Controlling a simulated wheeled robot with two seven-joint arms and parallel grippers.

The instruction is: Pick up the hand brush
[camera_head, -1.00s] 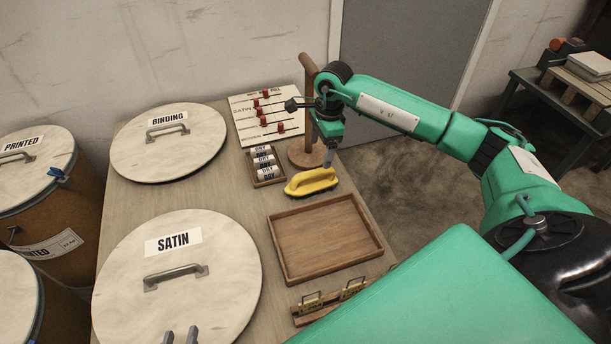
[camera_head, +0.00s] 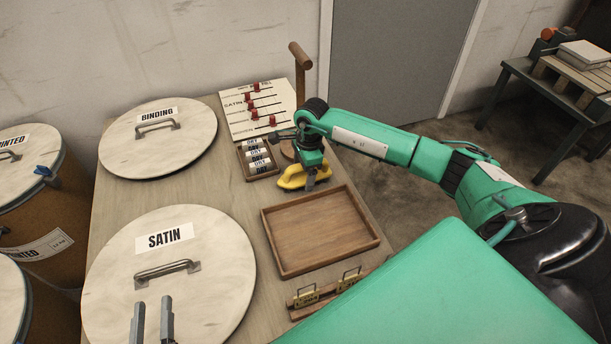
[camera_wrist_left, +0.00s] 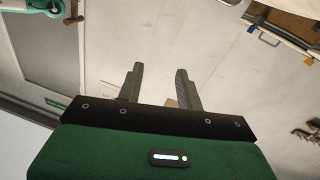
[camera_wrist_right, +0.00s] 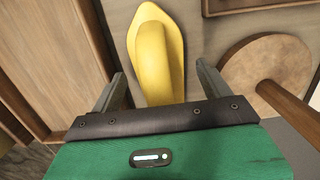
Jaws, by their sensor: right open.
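The yellow hand brush (camera_head: 290,181) lies on the wooden table, between the tray and the small rack of rolls. It also shows in the right wrist view (camera_wrist_right: 154,48), its long handle running up the picture. My right gripper (camera_head: 310,183) is at the brush from above and hides part of it in the head view. In the right wrist view, its fingers (camera_wrist_right: 158,76) stand apart, one on each side of the yellow handle, with gaps. My left gripper (camera_head: 153,301) is open and empty at the bottom of the head view, over the SATIN lid; its fingers also show apart in the left wrist view (camera_wrist_left: 160,72).
An empty wooden tray (camera_head: 268,237) lies in front of the brush. A rack of DRY rolls (camera_head: 261,176), a slider board (camera_head: 236,125) and a wooden post (camera_head: 300,80) stand close behind it. Round SATIN (camera_head: 215,275) and BINDING (camera_head: 195,145) lids lie left.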

